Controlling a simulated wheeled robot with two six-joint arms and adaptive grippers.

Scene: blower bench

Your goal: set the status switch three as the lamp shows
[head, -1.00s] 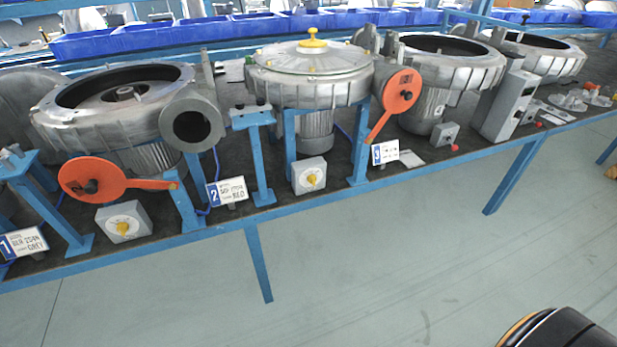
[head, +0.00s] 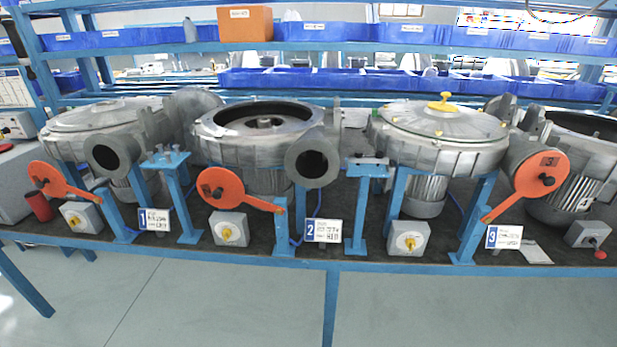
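Along the front of the bench, grey switch boxes with yellow knobs stand in a row: a left box (head: 82,217), a middle box (head: 229,229) and a right box (head: 408,239). The right box stands between the number 2 placard (head: 323,231) and the number 3 placard (head: 504,237). The number 1 placard (head: 155,220) is between the left and middle boxes. Which box is switch three is not clearly marked, and the knob angles are too small to read. I cannot make out a lit lamp. Neither gripper is in view.
Blower housings, including one with a yellow-knobbed lid (head: 440,125), stand behind the boxes. Orange paddles (head: 540,177) and blue posts (head: 368,215) rise beside them. A grey box with a red button (head: 588,236) is at right. The floor in front is clear.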

